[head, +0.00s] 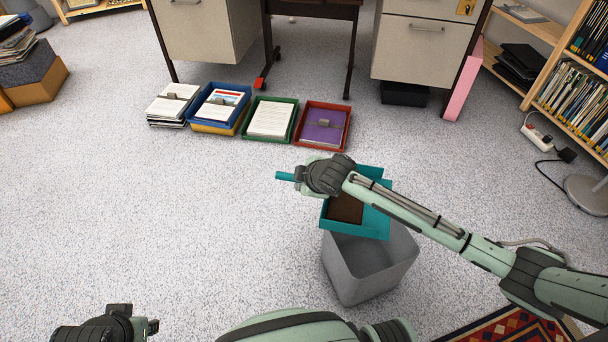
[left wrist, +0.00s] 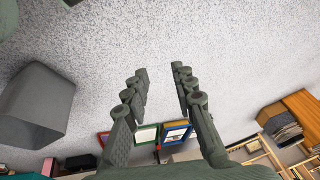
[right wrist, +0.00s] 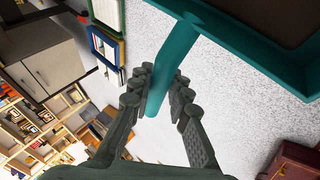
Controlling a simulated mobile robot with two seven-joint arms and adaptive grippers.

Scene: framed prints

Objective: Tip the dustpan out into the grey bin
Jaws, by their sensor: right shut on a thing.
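The teal dustpan (head: 375,222) is held over the back part of the grey bin (head: 365,270) in the head view, with a brown patch of dirt (head: 346,208) in its pan. My right gripper (head: 298,177) is shut on the dustpan's handle, which also shows between the fingers in the right wrist view (right wrist: 160,92). The dustpan looks roughly level; its height above the rim is hard to tell. The bin stands upright on the carpet, and also shows at the left of the left wrist view (left wrist: 38,105). My left gripper (left wrist: 158,70) is open and empty, away from the bin.
Paper trays in blue (head: 218,103), green (head: 270,119) and red (head: 323,126) lie on the carpet before the desk (head: 420,50). A patterned rug (head: 505,328) is at the lower right. A bookshelf (head: 565,85) stands at the right. The carpet left of the bin is clear.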

